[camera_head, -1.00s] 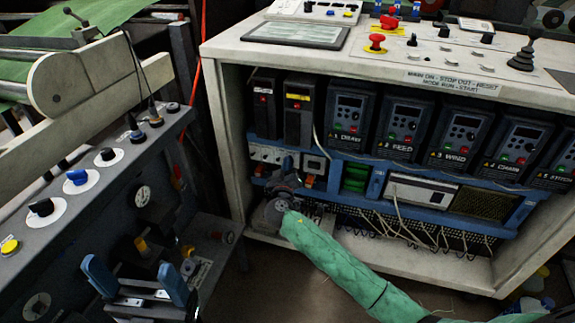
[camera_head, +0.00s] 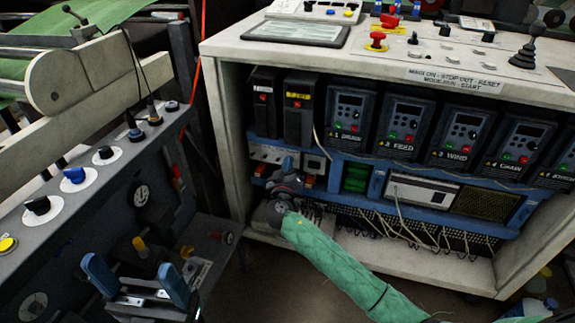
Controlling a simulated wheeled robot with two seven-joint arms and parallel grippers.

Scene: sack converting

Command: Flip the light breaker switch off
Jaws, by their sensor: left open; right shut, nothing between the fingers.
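A row of small pale breakers (camera_head: 265,153) sits at the left end of the blue rail inside the open cabinet. Orange-red parts show just below it, one left of my gripper and one right of it (camera_head: 308,181). I cannot tell which breaker is the light one, nor its lever's position. My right gripper (camera_head: 287,163) is shut and empty, its blue tip in front of the breaker row and hiding part of it. Whether it touches a breaker I cannot tell. My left gripper (camera_head: 137,280) is open and empty at the lower left, away from the cabinet.
Several drive units (camera_head: 349,115) with red and green buttons stand above the blue rail (camera_head: 470,222). Loose pale wires hang below it. The cabinet's left side wall (camera_head: 226,130) stands close left of my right gripper. A grey knob panel (camera_head: 75,205) lies at left.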

